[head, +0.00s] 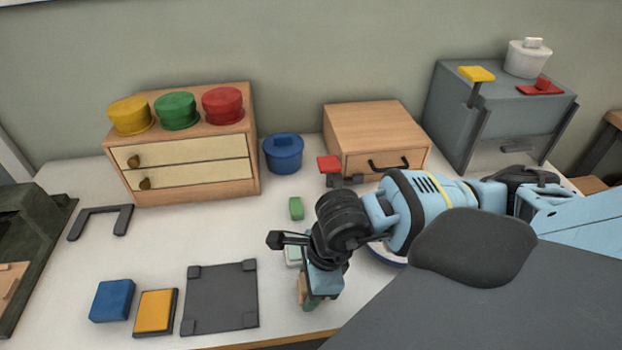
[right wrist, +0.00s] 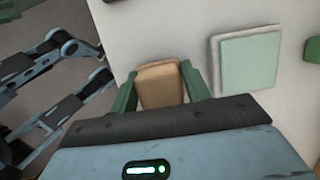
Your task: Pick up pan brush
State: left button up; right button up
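A tan wooden block (right wrist: 160,86), which may be the pan brush, lies between the two green fingers of my right gripper (right wrist: 160,72) in the right wrist view. The fingertips are very close to its sides; I cannot tell whether they press on it. No bristles show. In the head view my right gripper (head: 313,303) points down at the table's front edge, and a bit of the tan block (head: 302,288) shows beside it. The rest is hidden by the gripper. My left gripper is not in view.
A pale green square pad (right wrist: 248,60) lies beside the gripper. A dark grey mat (head: 221,297), a yellow block (head: 155,311) and a blue block (head: 112,300) lie to the left. A small green block (head: 296,208) and a blue pot (head: 283,154) stand farther back.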

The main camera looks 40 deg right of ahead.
jog(key=c, duration=0.4)
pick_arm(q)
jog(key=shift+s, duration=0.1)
pick_arm(e)
jog(key=shift+o, duration=0.2)
jog(key=shift+r, duration=0.1)
